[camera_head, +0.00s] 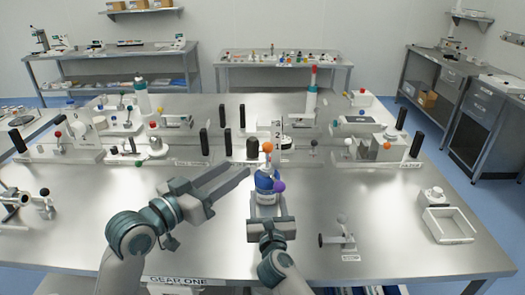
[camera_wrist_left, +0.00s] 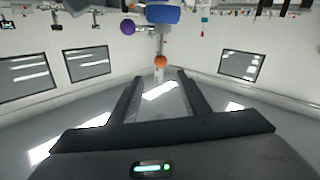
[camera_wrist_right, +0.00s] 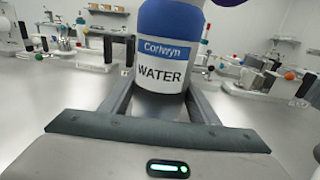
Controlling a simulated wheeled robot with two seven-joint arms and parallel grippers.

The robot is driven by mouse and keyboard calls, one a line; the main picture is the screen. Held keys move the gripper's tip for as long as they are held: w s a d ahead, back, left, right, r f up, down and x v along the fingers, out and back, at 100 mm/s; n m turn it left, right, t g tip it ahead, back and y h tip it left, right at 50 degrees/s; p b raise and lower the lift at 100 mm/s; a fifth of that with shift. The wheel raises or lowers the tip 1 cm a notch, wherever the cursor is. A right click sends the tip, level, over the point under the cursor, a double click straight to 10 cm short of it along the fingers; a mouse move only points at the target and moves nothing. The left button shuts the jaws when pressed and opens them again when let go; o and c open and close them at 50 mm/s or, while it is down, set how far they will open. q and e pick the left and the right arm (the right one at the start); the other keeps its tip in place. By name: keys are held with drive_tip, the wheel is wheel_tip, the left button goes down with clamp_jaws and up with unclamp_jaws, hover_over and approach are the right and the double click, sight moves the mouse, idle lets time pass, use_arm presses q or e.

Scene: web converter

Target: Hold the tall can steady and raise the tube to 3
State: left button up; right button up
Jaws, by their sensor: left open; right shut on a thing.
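The tall can (camera_wrist_right: 163,50) is blue with a white band reading "Corlwyn WATER". It stands upright, and my right gripper (camera_head: 266,205) is shut around its lower part. In the head view, an orange ball (camera_head: 267,147) tops the can (camera_head: 265,183) and a purple ball (camera_head: 279,187) sticks out at its right side. A thin stem (camera_wrist_left: 161,44) runs between can and orange ball in the left wrist view; I cannot tell whether it is the tube. My left gripper (camera_head: 240,176) is open and empty, left of the can, its fingers pointing toward it.
A plate marked "2" (camera_head: 277,131) stands behind the orange ball. Black posts and small fixtures line the table's back half. A white open tray (camera_head: 449,225) lies at the right, and a small stand (camera_head: 338,239) is right of the can.

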sight(264, 150)
use_arm(q)
drive_tip(key=x, duration=1.2)
drive_tip(key=shift+f, duration=0.1)
clamp_jaws()
